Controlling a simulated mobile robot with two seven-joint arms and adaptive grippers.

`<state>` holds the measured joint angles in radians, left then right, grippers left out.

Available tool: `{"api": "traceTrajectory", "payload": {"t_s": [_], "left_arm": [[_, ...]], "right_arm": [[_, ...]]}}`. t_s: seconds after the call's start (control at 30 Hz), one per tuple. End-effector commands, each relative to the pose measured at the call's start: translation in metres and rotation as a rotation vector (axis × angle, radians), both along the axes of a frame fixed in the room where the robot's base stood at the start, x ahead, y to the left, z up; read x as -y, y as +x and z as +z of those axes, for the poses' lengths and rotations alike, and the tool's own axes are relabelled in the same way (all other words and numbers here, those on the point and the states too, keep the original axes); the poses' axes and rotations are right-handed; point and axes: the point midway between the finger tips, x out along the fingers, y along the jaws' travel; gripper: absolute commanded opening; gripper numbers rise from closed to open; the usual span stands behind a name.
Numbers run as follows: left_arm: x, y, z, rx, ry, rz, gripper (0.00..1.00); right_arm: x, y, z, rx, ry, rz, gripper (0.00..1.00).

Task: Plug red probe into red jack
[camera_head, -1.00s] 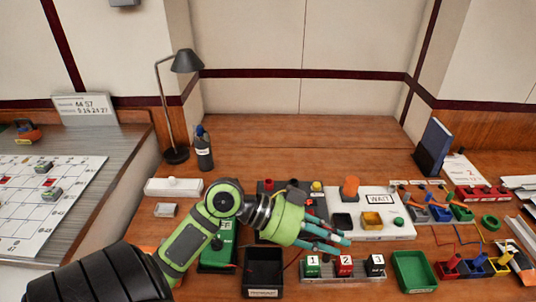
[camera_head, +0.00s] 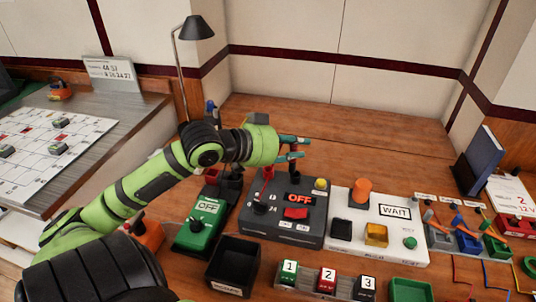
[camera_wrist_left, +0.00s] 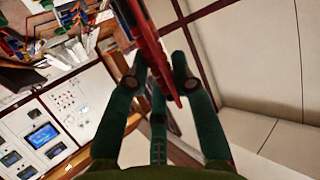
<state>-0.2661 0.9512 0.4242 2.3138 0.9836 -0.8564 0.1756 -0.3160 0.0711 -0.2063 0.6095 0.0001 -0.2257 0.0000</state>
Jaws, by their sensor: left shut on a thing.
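My left gripper (camera_head: 291,148) is raised above the back of a dark box (camera_head: 304,216) with a red OFF display. In the left wrist view, its green fingers (camera_wrist_left: 155,85) are shut on a long red probe (camera_wrist_left: 150,45). In the head view I cannot make the probe out clearly. A small red piece (camera_head: 267,172) shows at the dark box's back left, below the gripper; I cannot tell whether it is the red jack or part of the probe. Another red piece (camera_head: 212,176) stands behind the green meter (camera_head: 200,225). My right gripper is out of view.
A white WAIT panel (camera_head: 392,255) with an orange knob (camera_head: 361,190) stands right of the dark box. A black bin (camera_head: 234,266) and numbered blocks (camera_head: 327,279) lie in front. A lamp (camera_head: 196,28) stands back left. The table's back (camera_head: 340,140) is clear.

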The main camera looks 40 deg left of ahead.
Motion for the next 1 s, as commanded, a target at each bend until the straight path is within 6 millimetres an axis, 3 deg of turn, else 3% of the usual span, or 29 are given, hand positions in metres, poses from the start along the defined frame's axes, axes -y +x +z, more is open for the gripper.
{"api": "traceTrajectory", "payload": {"t_s": [0.33,0.5,0.7,1.0], "left_arm": [[-0.070,0.020,-0.043,-0.007,-0.005,0.011,0.00],[-0.098,0.030,-0.061,-0.004,-0.005,0.009,0.00],[-0.110,0.033,-0.071,-0.002,-0.003,0.005,0.00],[-0.110,0.033,-0.107,-0.002,-0.003,0.005,0.00]], "right_arm": [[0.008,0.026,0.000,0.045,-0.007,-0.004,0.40],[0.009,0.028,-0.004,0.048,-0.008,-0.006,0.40],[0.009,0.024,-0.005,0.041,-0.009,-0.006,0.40],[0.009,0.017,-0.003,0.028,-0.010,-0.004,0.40]]}}
